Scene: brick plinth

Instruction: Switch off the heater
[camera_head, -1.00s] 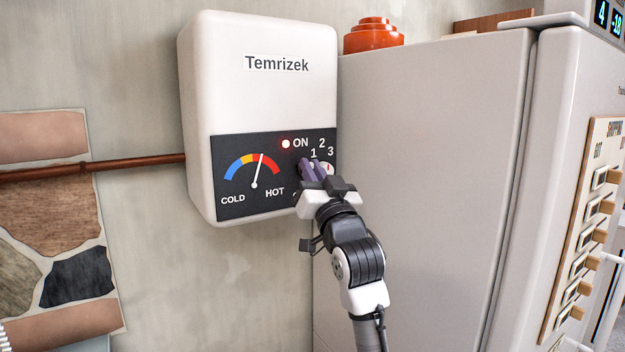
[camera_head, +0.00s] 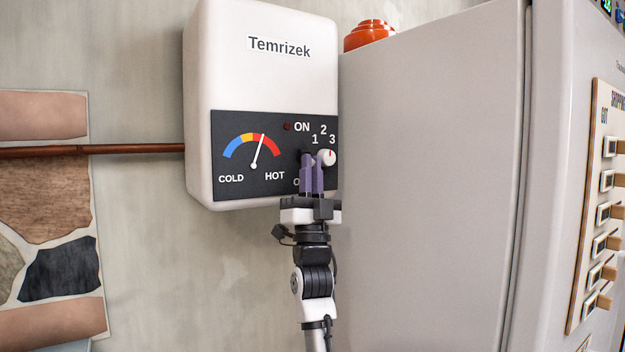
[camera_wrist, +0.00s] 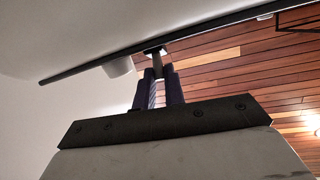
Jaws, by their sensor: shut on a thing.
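The white heater (camera_head: 262,80), lettered Temrizek, hangs on the wall with a dark control panel (camera_head: 228,185). Its lamp (camera_head: 287,127) beside ON is dark. The gauge needle (camera_head: 259,152) points up, slightly right, between COLD and HOT. A white knob (camera_head: 327,157) sits below the numbers 1, 2, 3. My gripper (camera_head: 312,160) reaches up to the panel just left of the knob. In the wrist view its purple fingers are shut on a small switch lever (camera_wrist: 157,67) that sticks out from the panel. In the head view the fingers mostly hide the switch and part of the lower lettering.
A tall pale fridge (camera_head: 430,150) stands close on the right. An orange object (camera_head: 369,36) sits behind its top edge. A copper pipe (camera_head: 90,150) runs into the heater from the left. The wall below the heater is bare.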

